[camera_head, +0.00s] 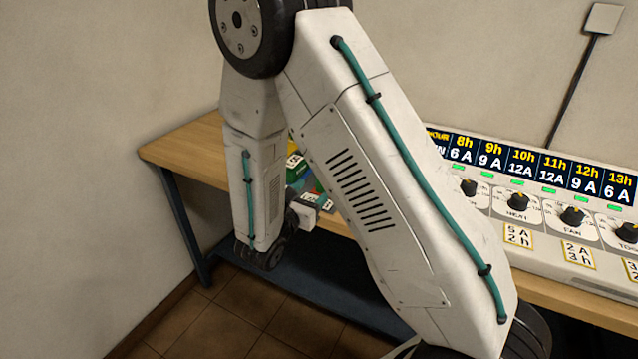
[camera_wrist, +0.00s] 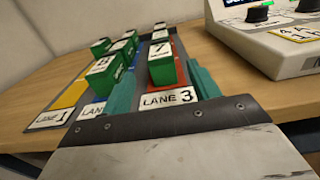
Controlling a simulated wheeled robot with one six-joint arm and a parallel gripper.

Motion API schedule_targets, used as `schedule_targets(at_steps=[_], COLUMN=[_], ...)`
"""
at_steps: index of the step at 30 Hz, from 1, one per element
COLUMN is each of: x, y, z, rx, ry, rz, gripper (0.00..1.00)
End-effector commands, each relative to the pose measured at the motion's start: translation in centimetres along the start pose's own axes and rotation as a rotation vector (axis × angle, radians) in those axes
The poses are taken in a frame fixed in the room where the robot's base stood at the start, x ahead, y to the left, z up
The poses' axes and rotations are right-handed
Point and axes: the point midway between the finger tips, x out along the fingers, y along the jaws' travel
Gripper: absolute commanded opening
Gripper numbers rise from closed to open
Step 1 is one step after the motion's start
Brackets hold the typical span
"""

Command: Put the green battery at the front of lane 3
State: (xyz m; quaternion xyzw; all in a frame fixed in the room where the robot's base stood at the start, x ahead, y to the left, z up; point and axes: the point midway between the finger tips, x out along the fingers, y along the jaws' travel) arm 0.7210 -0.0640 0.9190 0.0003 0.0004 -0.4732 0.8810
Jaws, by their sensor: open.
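In the wrist view, a green battery (camera_wrist: 161,70) with a white top marked 7 stands upright on the red strip of lane 3 (camera_wrist: 182,74), behind the LANE 3 label (camera_wrist: 167,98). My gripper (camera_wrist: 162,86) is open, with one teal finger on each side of the label. The battery appears between or just beyond the fingertips; I cannot tell which. More green batteries (camera_wrist: 103,77) stand to the left and farther back.
Lane 1 (camera_wrist: 50,116) has a yellow strip at the left, and a blue strip lies between it and lane 3. A control panel (camera_head: 520,195) with knobs and an hour display (camera_head: 535,165) stands on the wooden table (camera_head: 185,150) to the right. A wall stands behind.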

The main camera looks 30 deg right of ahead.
Motion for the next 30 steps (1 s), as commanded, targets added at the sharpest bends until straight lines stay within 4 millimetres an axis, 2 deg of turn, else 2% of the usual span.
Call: schedule_targets(at_steps=[2, 5, 8, 12, 14, 18, 21, 25, 30], x=[-0.4, -0.2, 0.5, 0.3, -0.3, -2.6, -5.0, -8.6, -13.6], y=[-0.1, -1.4, -4.2, -10.1, -12.6, -17.7, -20.5, -22.9, -24.1], z=[0.3, 1.8, 4.7, 9.0, 10.4, 12.7, 13.7, 14.6, 15.8], rx=[0.007, 0.051, 0.148, 0.354, 0.447, 0.679, 0.851, 1.084, 1.386], ry=[0.000, 0.009, 0.032, 0.098, 0.133, 0.231, 0.314, 0.440, 0.633], rz=[-0.007, -0.069, -0.202, -0.457, -0.567, -0.806, -0.964, -1.150, -1.353], gripper=[0.61, 0.61, 0.61, 0.61, 0.61, 0.61, 0.61, 0.61, 0.61])
